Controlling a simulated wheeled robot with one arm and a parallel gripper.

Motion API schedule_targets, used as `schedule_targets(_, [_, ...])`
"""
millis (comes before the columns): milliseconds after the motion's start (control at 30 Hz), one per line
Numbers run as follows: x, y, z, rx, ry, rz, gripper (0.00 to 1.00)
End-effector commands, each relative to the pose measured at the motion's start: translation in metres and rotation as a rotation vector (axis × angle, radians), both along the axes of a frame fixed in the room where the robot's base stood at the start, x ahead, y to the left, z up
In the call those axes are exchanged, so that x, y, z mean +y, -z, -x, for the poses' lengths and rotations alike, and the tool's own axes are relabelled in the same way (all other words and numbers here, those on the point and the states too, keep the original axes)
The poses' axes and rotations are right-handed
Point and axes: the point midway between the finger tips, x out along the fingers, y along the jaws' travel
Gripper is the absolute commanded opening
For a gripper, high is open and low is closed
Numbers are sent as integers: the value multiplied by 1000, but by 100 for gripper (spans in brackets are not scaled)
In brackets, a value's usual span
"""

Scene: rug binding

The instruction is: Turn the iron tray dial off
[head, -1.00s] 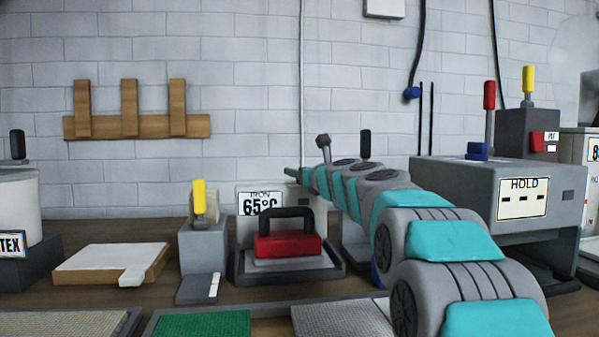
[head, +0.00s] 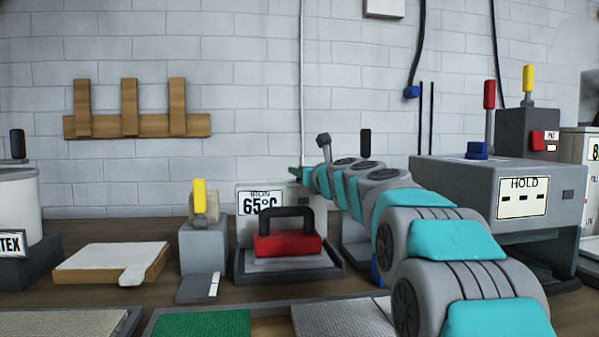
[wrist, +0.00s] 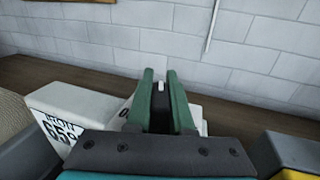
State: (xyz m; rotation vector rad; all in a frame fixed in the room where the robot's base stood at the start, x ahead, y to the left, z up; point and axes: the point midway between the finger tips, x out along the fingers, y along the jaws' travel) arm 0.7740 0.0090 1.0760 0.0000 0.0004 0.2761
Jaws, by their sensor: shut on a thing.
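The iron tray (head: 331,272) stands on the bench in the middle of the head view, with a red iron (head: 288,245) with a black handle on it. Behind it is a white box reading "IRON 65°C" (head: 260,204), which also shows at the left of the wrist view (wrist: 62,128). My gripper (head: 297,174) reaches over behind the right side of this box. In the wrist view its green fingers (wrist: 161,95) are shut on the dark dial (wrist: 162,88), which has a white mark. The fingers hide most of the dial and the plate's lettering.
A grey block with a yellow lever (head: 199,197) stands left of the iron. A grey machine marked "HOLD" (head: 523,198) stands to the right, beyond my arm. A pale board (head: 110,258) lies at the left. The brick wall is close behind the bench.

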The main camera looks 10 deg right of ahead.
Motion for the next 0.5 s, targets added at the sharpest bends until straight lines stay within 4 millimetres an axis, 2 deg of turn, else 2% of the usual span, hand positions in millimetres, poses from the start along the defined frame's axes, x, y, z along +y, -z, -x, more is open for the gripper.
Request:
schedule_targets(300, [3,-3,2,-4,-119,-1,0])
schedule_targets(500, [4,-2,2,-3,-124,0,0])
